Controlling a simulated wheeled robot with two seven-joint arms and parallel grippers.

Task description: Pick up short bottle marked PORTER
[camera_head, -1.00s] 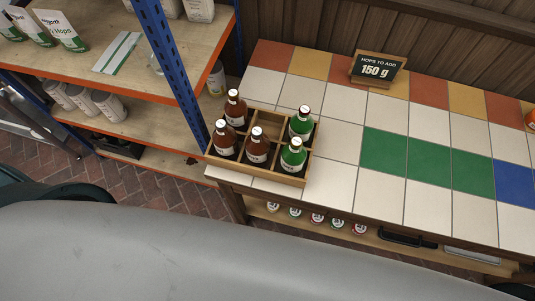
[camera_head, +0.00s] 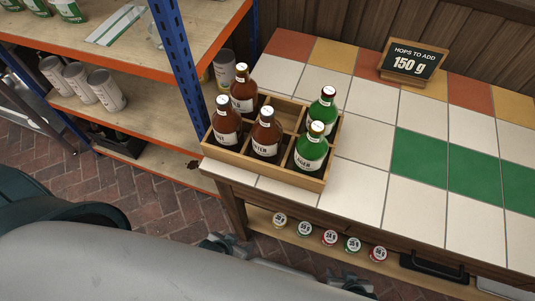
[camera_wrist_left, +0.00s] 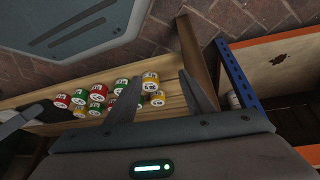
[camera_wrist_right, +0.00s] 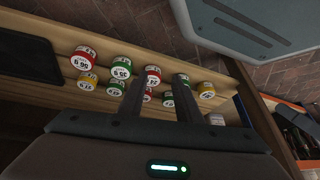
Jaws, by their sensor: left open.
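A wooden crate (camera_head: 222,153) on the tiled counter holds several upright bottles in compartments. The front-middle brown bottle (camera_head: 266,135) has a white label whose visible end reads "TER"; the rest is hard to read. Another brown bottle (camera_head: 228,122) stands to its left, and a third (camera_head: 243,90) stands behind. Two green bottles, one at the back (camera_head: 325,105) and one in front (camera_head: 311,150), fill the right side. My left gripper (camera_wrist_left: 160,77) is open and empty, below counter level near the lower shelf. My right gripper (camera_wrist_right: 158,78) has its fingers apart, also by the lower shelf.
Several labelled tins (camera_head: 329,238) stand on the shelf under the counter. A blue-posted rack (camera_head: 178,70) stands close to the crate's left. The counter right of the crate is clear.

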